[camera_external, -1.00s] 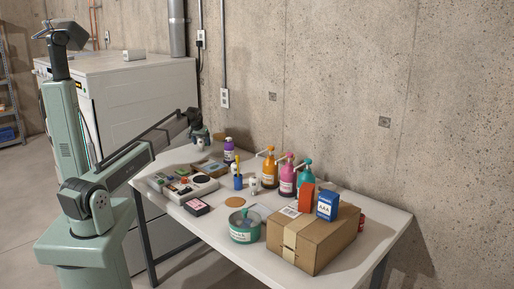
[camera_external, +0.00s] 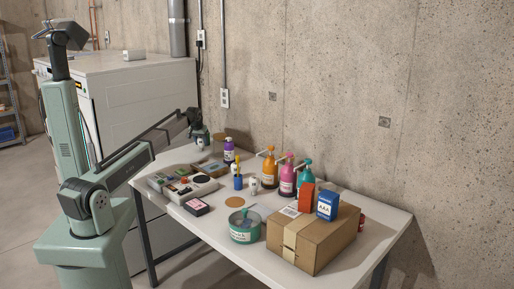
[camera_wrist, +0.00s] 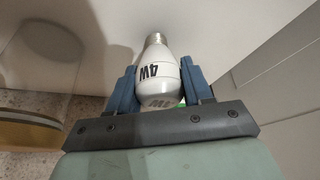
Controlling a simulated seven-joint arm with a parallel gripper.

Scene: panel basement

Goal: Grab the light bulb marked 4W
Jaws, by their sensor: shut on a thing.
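The light bulb (camera_wrist: 158,70) marked 4W is white with a metal screw base. In the wrist view it lies between the two blue fingers of my gripper (camera_wrist: 158,88), its base pointing away from the palm and the marking facing the camera. My gripper is shut on it, with a finger on each side of the white body. In the external view my gripper (camera_external: 200,138) is at the far left end of the table, and a small white shape just below it is too small to read.
A large white appliance (camera_external: 145,95) stands behind my arm.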

